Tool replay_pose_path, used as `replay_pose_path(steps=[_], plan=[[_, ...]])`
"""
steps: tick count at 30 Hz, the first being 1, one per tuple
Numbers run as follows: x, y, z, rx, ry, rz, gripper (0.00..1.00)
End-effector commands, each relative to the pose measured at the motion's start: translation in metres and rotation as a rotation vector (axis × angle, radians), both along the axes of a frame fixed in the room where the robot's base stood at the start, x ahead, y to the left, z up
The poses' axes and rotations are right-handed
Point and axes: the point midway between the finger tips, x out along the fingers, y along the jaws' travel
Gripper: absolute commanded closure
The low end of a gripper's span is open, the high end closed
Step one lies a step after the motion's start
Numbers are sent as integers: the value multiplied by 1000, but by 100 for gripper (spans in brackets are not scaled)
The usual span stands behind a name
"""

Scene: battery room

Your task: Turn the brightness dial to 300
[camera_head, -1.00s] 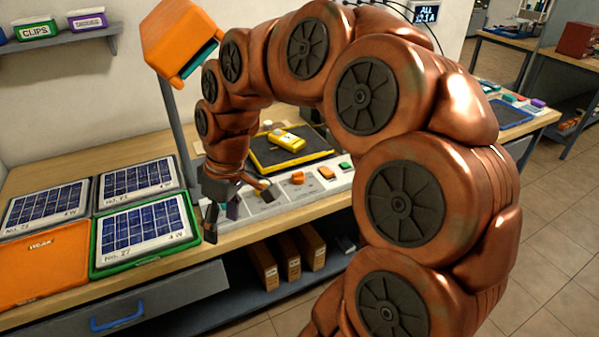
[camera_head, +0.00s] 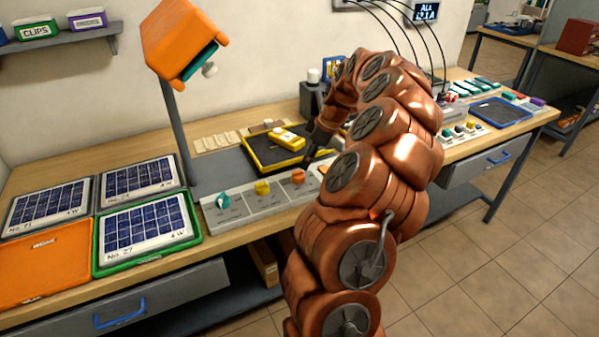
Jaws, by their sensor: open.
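A grey control panel (camera_head: 243,207) lies along the bench's front edge. It carries a teal dial (camera_head: 223,200), a yellow dial (camera_head: 262,187) and an orange dial (camera_head: 298,177). The labels and scale marks are too small to read, so I cannot tell which one is the brightness dial or its setting. My gripper (camera_head: 309,160) is open, pointing down just behind and right of the orange dial, apart from it as far as I can see. My arm hides the panel's right part.
An orange lamp head (camera_head: 184,40) stands over the panel on a grey post. A yellow device (camera_head: 288,139) lies in a black tray (camera_head: 262,153) behind the panel. Solar panels and an orange tray (camera_head: 40,265) fill the left. More dials and a blue tray (camera_head: 500,112) lie to the right.

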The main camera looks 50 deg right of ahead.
Motion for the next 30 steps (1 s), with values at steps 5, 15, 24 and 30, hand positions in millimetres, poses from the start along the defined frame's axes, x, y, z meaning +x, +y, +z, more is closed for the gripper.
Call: replay_pose_path(steps=[5,15,24,30], plan=[[6,4,-14,2,1,1,33],[22,13,-58,4,2,2,33],[26,14,-67,2,-1,0,33],[26,14,-67,1,0,0,46]])
